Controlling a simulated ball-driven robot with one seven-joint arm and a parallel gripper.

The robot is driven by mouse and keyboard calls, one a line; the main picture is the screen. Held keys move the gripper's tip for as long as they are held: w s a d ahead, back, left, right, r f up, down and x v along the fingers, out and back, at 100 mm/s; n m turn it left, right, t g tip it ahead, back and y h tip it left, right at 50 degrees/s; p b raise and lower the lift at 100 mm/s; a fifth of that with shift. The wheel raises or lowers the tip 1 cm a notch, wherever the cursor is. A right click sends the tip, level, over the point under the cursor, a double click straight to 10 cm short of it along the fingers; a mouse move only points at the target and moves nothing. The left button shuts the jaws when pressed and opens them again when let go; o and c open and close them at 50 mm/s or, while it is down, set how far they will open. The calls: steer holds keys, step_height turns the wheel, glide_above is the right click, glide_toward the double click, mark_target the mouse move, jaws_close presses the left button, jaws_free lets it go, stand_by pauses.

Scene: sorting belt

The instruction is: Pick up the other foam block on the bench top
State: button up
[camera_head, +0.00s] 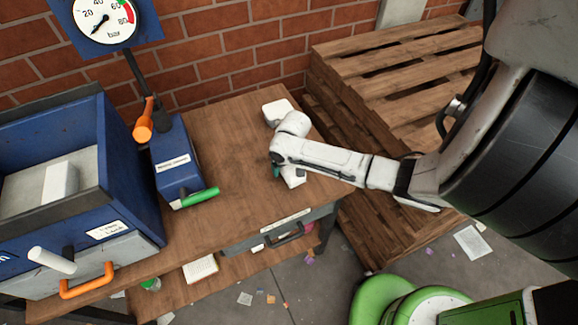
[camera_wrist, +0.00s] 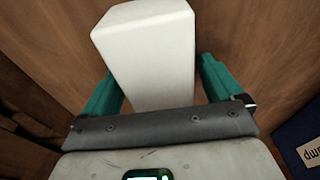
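A white foam block (camera_wrist: 148,50) stands between the two teal fingers of my gripper (camera_wrist: 160,88) in the wrist view. The fingers are spread, with a narrow gap showing at the right side and little or none at the left. In the head view my gripper (camera_head: 279,171) is low over the bench top (camera_head: 235,135), and part of a white block (camera_head: 293,178) shows beside it, mostly hidden by my wrist. Contact of fingers and block cannot be made out.
A blue box (camera_head: 178,165) with a green handle stands on the bench to the left. Further left is a blue bin (camera_head: 130,180) holding a white block (camera_head: 60,182). A gauge (camera_head: 105,18) rises behind. Wooden pallets (camera_head: 395,75) are stacked right of the bench.

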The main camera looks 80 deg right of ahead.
steer(key=c, duration=1)
steer(key=shift+r, duration=0.2)
